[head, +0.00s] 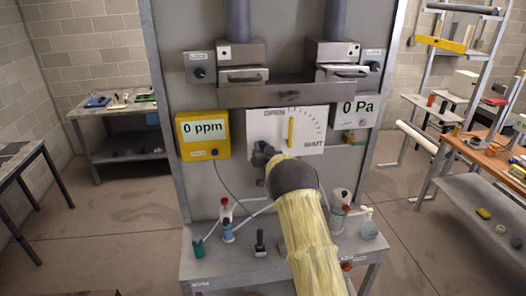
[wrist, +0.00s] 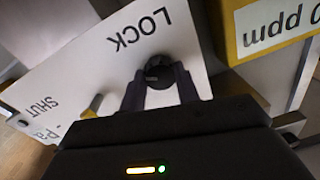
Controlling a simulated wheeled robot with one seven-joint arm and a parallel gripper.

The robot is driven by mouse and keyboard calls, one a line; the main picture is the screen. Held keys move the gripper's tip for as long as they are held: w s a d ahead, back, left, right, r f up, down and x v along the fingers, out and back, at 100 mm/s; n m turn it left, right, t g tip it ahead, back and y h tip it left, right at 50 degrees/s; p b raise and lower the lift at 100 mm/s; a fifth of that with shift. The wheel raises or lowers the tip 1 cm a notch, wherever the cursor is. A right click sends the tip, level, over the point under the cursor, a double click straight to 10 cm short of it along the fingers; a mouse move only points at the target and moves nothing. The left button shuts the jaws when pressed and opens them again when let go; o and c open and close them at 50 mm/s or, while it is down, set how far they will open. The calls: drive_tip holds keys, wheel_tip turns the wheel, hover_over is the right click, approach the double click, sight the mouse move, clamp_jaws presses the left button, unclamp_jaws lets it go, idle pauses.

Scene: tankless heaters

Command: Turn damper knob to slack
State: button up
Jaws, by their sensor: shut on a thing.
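The white damper plate (head: 325,125) is on the front of the grey panel. It has a scale with SHUT at the right and a yellow upright handle (head: 291,131). In the wrist view the plate (wrist: 100,65) looks upside down. A round black knob (wrist: 156,71) sits on it beside the word LOCK. My gripper (wrist: 158,80) has its two fingers on either side of this knob and is shut on it. In the head view my gripper (head: 262,155) covers the plate's lower left corner and hides the knob. I see no slack label.
A yellow 0 ppm meter (head: 203,135) is close to the left of my gripper. A white 0 Pa meter (head: 355,113) is at the right. Two drawer-like boxes with handles are above. Small bottles and tubes stand on the ledge (head: 200,270) below.

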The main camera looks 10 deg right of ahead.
drive_tip(key=shift+f+n+b, duration=0.3)
drive_tip(key=shift+n+b, duration=0.7)
drive_tip(key=shift+b, duration=1.25)
drive_tip(key=n+b, duration=0.3)
drive_tip(key=b, duration=0.3)
drive_tip(key=shift+a+n+b, duration=0.15)
drive_tip(key=shift+n+b, duration=0.15)
drive_tip(key=n+b, duration=0.2)
drive_tip(key=b, duration=0.1)
drive_tip(key=shift+n+b, duration=0.3)
drive_tip(key=shift+b, duration=0.05)
drive_tip(key=n+b, duration=0.3)
drive_tip(key=b, duration=0.1)
drive_tip(key=shift+r+h, duration=0.1)
drive_tip(key=shift+h, duration=0.2)
drive_tip(key=n+b, duration=0.6)
drive_tip(key=n, duration=0.3)
drive_tip(key=shift+a+r+h, duration=0.1)
drive_tip(key=shift+a+h, duration=0.05)
drive_tip(key=shift+h, duration=0.25)
drive_tip(key=shift+n, duration=0.3)
